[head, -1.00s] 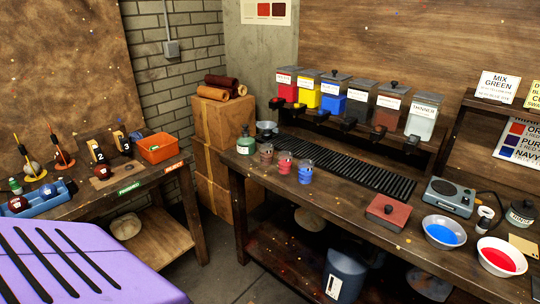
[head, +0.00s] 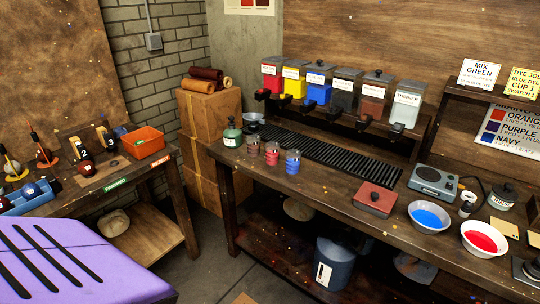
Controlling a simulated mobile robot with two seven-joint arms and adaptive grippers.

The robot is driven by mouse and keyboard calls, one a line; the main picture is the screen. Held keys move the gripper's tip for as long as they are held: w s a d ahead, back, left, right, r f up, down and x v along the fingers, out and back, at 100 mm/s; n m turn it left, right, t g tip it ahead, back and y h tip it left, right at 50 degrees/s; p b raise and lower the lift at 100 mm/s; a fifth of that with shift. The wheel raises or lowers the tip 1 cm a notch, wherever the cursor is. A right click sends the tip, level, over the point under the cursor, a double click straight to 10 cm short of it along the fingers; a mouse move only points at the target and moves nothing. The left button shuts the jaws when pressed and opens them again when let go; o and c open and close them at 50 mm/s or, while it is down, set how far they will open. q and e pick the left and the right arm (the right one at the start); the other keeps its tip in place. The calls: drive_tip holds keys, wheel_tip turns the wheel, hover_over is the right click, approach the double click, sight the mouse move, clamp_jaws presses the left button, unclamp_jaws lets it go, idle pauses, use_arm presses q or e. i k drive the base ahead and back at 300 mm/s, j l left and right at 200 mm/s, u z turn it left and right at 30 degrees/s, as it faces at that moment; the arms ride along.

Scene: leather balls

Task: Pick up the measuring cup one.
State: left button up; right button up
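Three small measuring cups stand in a row on the long wooden bench. The left cup (head: 252,145) looks greyish with a reddish band, the middle cup (head: 272,153) has a red lower part, and the right cup (head: 293,162) has a blue one. Any numbers on them are too small to read, so I cannot tell which is cup one. All three stand upright and apart. Neither of my grippers is in view.
A green bottle (head: 232,134) stands left of the cups. A black ribbed mat (head: 330,158) and several dispensers lie behind. A red-brown block (head: 375,198), blue bowl (head: 430,217) and red bowl (head: 485,239) stand right. A purple surface with black strips (head: 95,262) fills the lower left.

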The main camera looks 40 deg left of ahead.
sight(254, 146)
drive_tip(key=u, duration=1.3)
